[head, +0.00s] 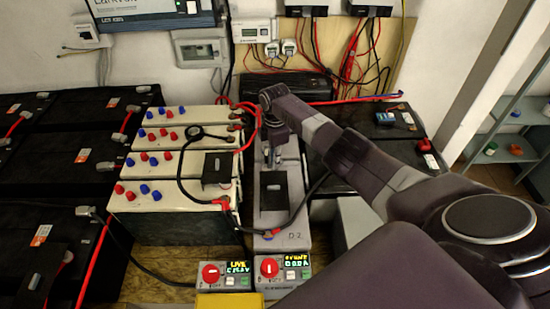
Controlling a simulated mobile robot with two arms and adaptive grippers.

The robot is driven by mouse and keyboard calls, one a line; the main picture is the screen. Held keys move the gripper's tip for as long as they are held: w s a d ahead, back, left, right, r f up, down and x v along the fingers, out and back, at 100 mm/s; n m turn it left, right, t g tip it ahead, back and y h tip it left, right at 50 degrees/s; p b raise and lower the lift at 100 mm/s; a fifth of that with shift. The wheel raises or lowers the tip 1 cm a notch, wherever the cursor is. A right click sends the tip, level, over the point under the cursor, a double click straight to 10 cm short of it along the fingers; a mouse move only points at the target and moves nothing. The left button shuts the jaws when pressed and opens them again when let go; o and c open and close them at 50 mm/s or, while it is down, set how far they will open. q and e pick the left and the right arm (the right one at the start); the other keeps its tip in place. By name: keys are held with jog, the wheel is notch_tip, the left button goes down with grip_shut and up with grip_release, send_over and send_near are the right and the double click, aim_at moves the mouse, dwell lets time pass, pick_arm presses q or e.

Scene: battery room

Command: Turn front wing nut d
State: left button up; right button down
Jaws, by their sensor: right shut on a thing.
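My right gripper (272,155) points down over the far half of a narrow grey battery (292,225) marked D2. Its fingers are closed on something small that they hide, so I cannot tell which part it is. A black plate (272,188) lies on the battery top, just nearer than the gripper. At the near end of this battery is a small blue part (267,238) beside a red terminal on a black cable. I cannot make out a wing nut labelled d. My left gripper is not in view.
Cream batteries (165,190) with red and blue caps stand to the left, black batteries (75,125) beyond them. Two boxes with red knobs, a live one (226,274) and a second (283,271), sit in front.

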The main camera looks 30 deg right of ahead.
jog(key=shift+m+p, duration=0.55)
jog(key=shift+m, duration=1.35)
jog(key=c, duration=2)
grip_release()
jog(key=shift+c, duration=0.2)
jog(key=shift+r, duration=0.15)
notch_tip(320, 180, up, 12)
